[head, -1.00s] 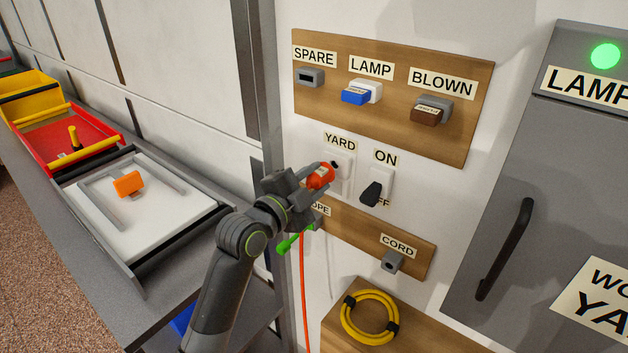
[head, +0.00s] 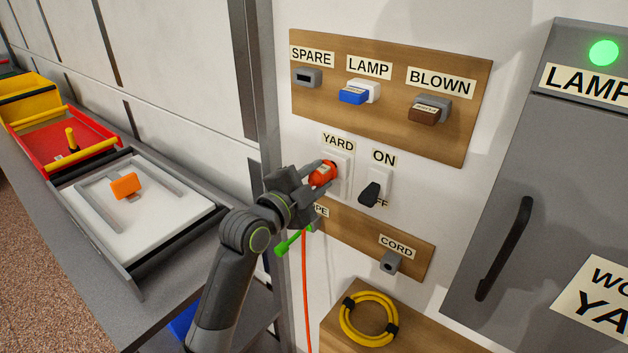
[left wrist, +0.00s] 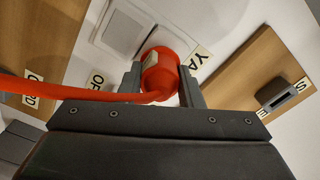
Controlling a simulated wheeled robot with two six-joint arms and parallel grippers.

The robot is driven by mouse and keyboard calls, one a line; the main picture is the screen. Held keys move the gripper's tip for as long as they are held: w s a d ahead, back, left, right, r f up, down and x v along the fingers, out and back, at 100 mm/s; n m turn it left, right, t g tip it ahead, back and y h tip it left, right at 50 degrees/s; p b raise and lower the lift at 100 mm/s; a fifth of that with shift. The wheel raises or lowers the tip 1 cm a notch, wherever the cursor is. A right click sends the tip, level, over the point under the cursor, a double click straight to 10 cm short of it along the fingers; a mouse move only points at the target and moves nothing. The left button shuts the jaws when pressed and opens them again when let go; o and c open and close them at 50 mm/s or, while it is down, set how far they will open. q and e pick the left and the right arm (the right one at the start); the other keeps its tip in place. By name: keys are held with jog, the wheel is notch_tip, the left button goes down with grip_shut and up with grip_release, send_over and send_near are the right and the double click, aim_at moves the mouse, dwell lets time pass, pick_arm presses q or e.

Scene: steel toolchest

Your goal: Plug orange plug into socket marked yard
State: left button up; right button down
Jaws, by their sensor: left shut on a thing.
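The orange plug (head: 322,174) is held between the fingers of my left gripper (head: 318,178), right at the white socket (head: 341,166) under the YARD label (head: 338,142). In the left wrist view the plug (left wrist: 160,72) sits between both fingers, with its orange cord (left wrist: 70,93) running off to the left. The plug covers much of the socket, and its front end appears to be against the socket face. I cannot tell how deep it sits. The cord also hangs down below the gripper in the head view. My right gripper is not in view.
An ON/OFF switch (head: 373,192) is just right of the socket. A wooden board (head: 325,105) with SPARE, LAMP and BLOWN holders is above. A lower board has a CORD holder (head: 391,262). A coiled yellow cable (head: 369,319) and a grey cabinet (head: 560,190) are at right.

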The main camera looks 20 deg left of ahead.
pick_arm(q)
jog(key=shift+x, duration=0.8)
jog(key=o, duration=1.2)
jog(key=shift+c, duration=0.2)
jog(key=shift+s+b, duration=0.15)
jog(key=shift+b, duration=0.15)
jog(key=shift+s+a, duration=0.2)
jog(key=shift+s, duration=0.1)
jog(key=b+v, duration=0.1)
jog(key=v, duration=1.5)
jog(key=shift+s, duration=0.25)
jog(key=shift+r, duration=0.1)
